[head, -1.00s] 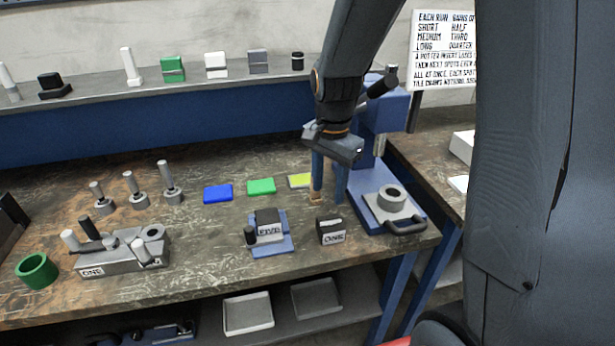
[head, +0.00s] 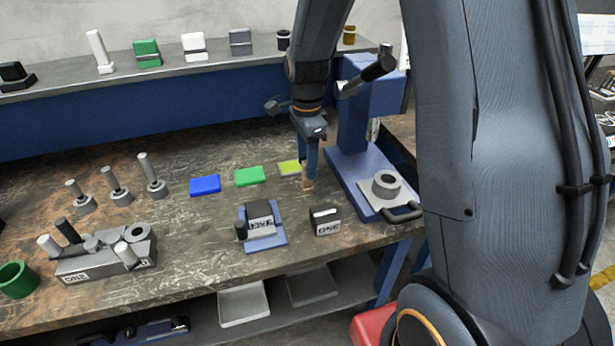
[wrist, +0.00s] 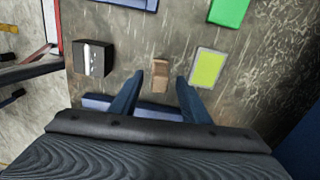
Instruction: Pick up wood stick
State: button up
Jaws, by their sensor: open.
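The wood stick (wrist: 160,75) is a small light-brown piece on the worktable. In the wrist view it lies between and just beyond the tips of my gripper (wrist: 160,82), whose two blue fingers are apart and empty. In the head view the stick (head: 308,184) shows at the lower end of my gripper (head: 308,172), partly hidden by the fingers. I cannot tell from these views how far the fingertips are above the table.
A yellow-green pad (wrist: 208,68) lies right beside the stick in the wrist view. A black-and-white block (wrist: 95,58) stands to its left. The blue press (head: 352,130) with its grey plate stands close to the right of my gripper in the head view.

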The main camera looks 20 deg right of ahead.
aim_at(306, 186)
jog(key=shift+f+p, duration=1.05)
jog(key=shift+f, duration=1.35)
grip_shut()
